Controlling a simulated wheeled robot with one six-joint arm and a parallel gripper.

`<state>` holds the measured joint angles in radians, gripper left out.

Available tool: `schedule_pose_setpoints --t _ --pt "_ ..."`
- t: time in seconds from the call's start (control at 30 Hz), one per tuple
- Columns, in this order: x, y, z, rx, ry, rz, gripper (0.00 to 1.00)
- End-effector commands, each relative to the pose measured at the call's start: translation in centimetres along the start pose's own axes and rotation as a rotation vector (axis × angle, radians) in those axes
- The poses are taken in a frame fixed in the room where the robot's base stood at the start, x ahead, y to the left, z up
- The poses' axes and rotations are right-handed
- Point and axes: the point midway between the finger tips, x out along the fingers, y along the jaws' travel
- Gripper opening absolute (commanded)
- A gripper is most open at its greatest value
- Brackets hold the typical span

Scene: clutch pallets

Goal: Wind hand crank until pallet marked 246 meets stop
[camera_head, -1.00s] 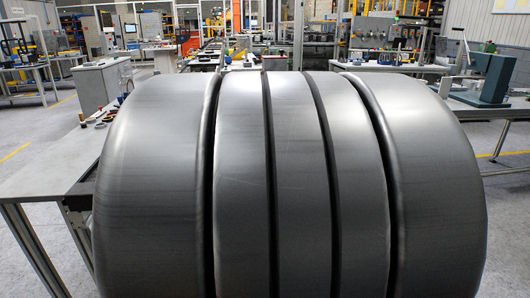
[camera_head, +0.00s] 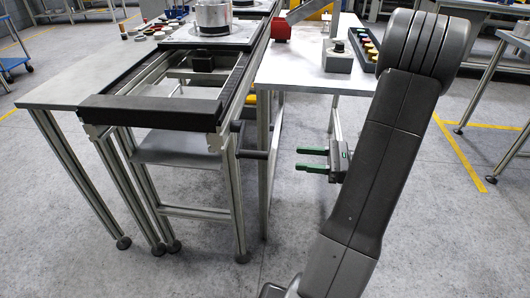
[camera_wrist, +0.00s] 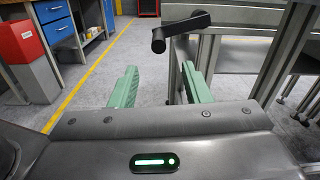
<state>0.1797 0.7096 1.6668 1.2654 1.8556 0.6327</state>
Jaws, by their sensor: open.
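The hand crank (camera_wrist: 180,29) is black, with a short arm and a stubby handle. In the wrist view it is ahead of my gripper (camera_wrist: 160,68), above the gap between its fingers. In the head view, a black handle (camera_head: 254,154) sticks out to the right from the conveyor frame. My gripper (camera_head: 300,159) there is open and empty, its green fingers pointing left toward the handle, apart from it. A pallet (camera_head: 185,41) bearing a silver drum-shaped part (camera_head: 213,18) sits far along the conveyor (camera_head: 236,91). Its marking cannot be read. A black block (camera_head: 200,64), perhaps the stop, is nearer.
A side table (camera_head: 300,75) with a red bin (camera_head: 281,30), a button box (camera_head: 340,56) and a parts tray (camera_head: 370,50) stands right of the conveyor. A black bar (camera_head: 150,111) crosses the conveyor's near end. Grey floor (camera_head: 300,230) is clear below my gripper.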

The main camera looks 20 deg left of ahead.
Motion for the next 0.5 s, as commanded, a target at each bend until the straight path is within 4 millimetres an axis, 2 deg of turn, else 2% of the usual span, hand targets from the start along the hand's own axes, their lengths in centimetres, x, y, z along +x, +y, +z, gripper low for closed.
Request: schedule_pose_setpoints --t 0.17,0.5 --pt "2.4 0.1 -0.1 0.000 -0.001 0.005 0.43" --pt "9.3 0.2 -0.1 -0.002 0.002 0.006 0.43"
